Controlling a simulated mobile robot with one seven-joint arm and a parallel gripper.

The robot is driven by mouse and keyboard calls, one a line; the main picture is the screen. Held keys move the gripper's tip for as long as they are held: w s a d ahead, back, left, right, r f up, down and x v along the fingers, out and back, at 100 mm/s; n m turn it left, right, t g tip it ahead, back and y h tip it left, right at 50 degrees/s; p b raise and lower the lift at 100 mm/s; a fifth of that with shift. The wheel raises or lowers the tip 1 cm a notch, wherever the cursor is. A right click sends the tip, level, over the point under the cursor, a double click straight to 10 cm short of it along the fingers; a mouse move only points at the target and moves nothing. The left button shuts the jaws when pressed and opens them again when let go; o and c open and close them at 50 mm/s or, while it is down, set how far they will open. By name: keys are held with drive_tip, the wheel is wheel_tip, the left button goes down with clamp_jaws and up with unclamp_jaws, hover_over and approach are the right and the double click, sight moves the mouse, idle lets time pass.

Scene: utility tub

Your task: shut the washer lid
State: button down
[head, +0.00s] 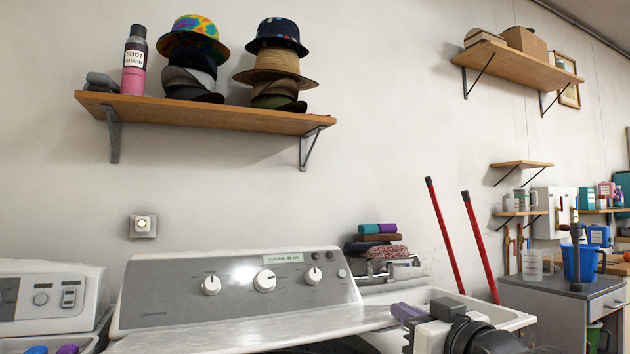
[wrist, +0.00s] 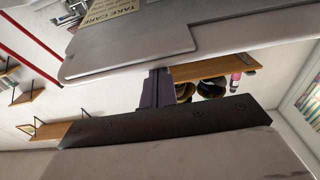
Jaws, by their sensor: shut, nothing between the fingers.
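The washer (head: 175,312) stands at the bottom of the head view, with a grey control panel and several knobs. Its white lid (head: 250,332) shows as a slab in front of the panel, with a dark gap under its right part; its exact angle is hard to tell. In the wrist view the lid (wrist: 210,45) spans the top, bearing a "TAKE CARE" label. My gripper (head: 404,312) is at the lid's right end, its purple fingers shut and empty. In the wrist view the fingers (wrist: 157,88) are close to the lid's edge; contact is unclear.
A second white machine (head: 45,300) is at the left. A white sink tub (head: 490,312) is at the right, with two red poles (head: 445,235) behind it. A shelf (head: 205,113) with hats hangs above the washer. Folded cloths (head: 378,240) are behind the washer's right side.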

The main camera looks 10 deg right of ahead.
drive_tip(key=f+b, duration=0.1)
drive_tip(key=f, duration=0.1)
drive_tip(key=s+f+t+b, duration=0.1)
drive_tip(key=f+b, duration=0.1)
drive_tip(key=f+t+b, duration=0.1)
drive_tip(key=f+b, duration=0.1)
drive_tip(key=f, duration=0.1)
drive_tip(key=shift+s+d+f, duration=0.1)
drive_tip(key=shift+s+d, duration=0.05)
drive_tip(key=shift+s, duration=0.1)
